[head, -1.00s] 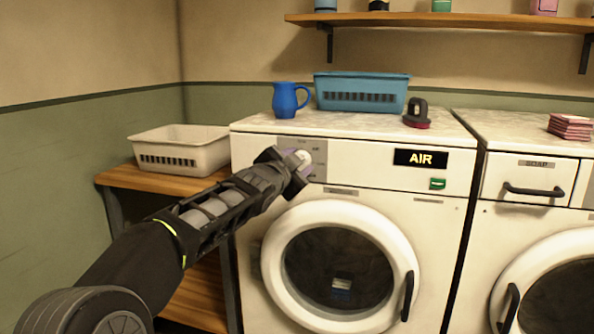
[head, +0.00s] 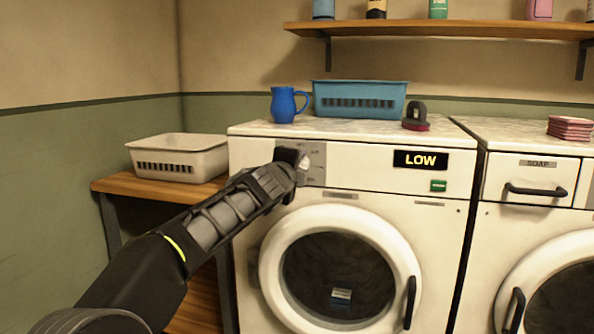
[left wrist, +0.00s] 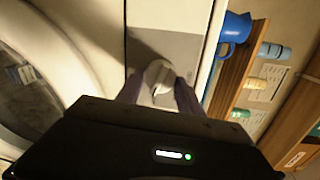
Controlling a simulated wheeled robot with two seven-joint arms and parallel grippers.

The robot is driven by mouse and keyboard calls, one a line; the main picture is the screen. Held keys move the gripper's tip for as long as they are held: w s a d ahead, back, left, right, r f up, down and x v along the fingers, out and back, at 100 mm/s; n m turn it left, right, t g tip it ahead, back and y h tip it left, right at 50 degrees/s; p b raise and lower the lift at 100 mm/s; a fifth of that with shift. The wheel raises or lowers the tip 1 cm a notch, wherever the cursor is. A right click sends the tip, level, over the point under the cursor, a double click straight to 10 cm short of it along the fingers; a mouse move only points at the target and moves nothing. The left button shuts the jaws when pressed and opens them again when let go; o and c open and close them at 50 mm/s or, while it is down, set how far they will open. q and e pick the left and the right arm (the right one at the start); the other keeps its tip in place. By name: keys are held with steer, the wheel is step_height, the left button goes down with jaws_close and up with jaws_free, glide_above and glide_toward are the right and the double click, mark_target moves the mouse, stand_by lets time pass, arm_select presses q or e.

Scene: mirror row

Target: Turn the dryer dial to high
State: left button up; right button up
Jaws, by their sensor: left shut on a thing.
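The white dryer dial (head: 304,164) is on a grey panel at the upper left of the dryer (head: 365,195). It also shows in the left wrist view (left wrist: 158,76), between my fingers. My left gripper (left wrist: 157,90) is shut on the dial, and its arm partly covers the dial in the head view. The dryer's black display (head: 421,160) reads LOW in yellow letters. The dial's printed marks are too small to read. My right gripper is not in view.
A green button (head: 438,185) sits below the display. A blue jug (head: 284,105), a blue basket (head: 360,99) and a dark iron-like object (head: 416,116) stand on the dryer top. A cream basket (head: 178,160) stands on a wooden bench to the left.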

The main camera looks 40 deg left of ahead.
arm_select(q)
steer(key=m, duration=0.2)
steer(key=m+b, duration=0.1)
steer(key=m, duration=0.4)
steer(key=shift+f+m+y, duration=0.25)
steer(key=shift+m+y, duration=0.05)
steer(key=shift+y, duration=0.1)
stand_by(0.3)
steer(key=o, duration=1.4)
steer(key=b+v, duration=0.1)
steer(key=v, duration=0.6)
steer(key=shift+s+d, duration=0.2)
steer(key=shift+s, duration=0.15)
